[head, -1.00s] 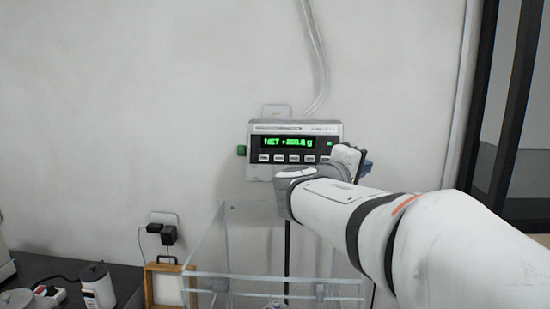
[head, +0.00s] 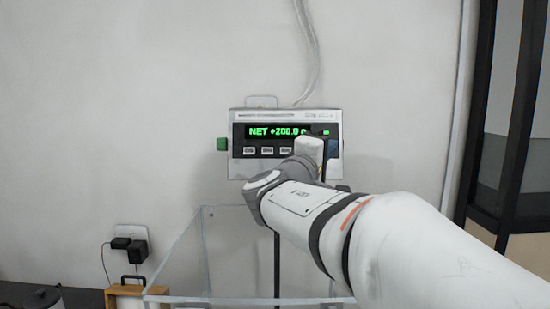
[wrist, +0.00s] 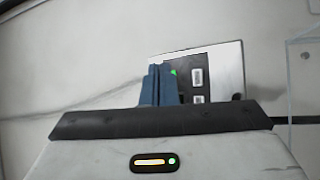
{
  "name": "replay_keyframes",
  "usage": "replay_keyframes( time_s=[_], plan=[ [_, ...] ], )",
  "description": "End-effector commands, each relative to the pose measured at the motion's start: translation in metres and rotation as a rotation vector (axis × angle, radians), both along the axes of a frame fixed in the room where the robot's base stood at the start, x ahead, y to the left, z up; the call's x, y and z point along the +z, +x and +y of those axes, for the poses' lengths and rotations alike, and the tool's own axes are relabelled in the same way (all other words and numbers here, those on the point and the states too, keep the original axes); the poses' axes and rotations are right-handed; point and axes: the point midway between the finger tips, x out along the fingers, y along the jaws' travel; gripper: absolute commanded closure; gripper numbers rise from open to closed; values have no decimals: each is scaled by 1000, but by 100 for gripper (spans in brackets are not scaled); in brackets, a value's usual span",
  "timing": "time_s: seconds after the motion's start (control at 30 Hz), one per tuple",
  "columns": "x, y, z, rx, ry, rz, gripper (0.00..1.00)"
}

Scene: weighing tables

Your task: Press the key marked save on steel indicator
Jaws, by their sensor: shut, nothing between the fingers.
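The steel indicator (head: 236,166) is mounted on the wall in the head view, with a green display (head: 277,131) reading NET +200.0 g. A row of small light keys (head: 267,151) runs below the display; their labels are too small to read. My arm covers the right part of this row. My gripper's blue fingers (wrist: 159,84) are shut and empty in the wrist view, in front of the indicator (wrist: 226,62), hiding part of it. I cannot tell whether the fingertips touch it. In the head view the fingers are mostly hidden behind my wrist.
A green knob (head: 222,144) sticks out of the indicator's left side. A clear-walled box (head: 185,255) stands below, under my arm. A wooden-framed item (head: 124,294) and wall plugs (head: 137,250) are at lower left. A dark door frame (head: 509,130) is at right.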

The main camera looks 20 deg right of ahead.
Motion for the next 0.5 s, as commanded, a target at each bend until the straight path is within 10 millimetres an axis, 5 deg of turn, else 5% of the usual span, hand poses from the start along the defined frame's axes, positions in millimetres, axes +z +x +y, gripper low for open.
replay_keyframes(
  time_s=[0.5],
  plan=[
    [-4, 21, -5, 0, 0, 3, 100]
  ],
)
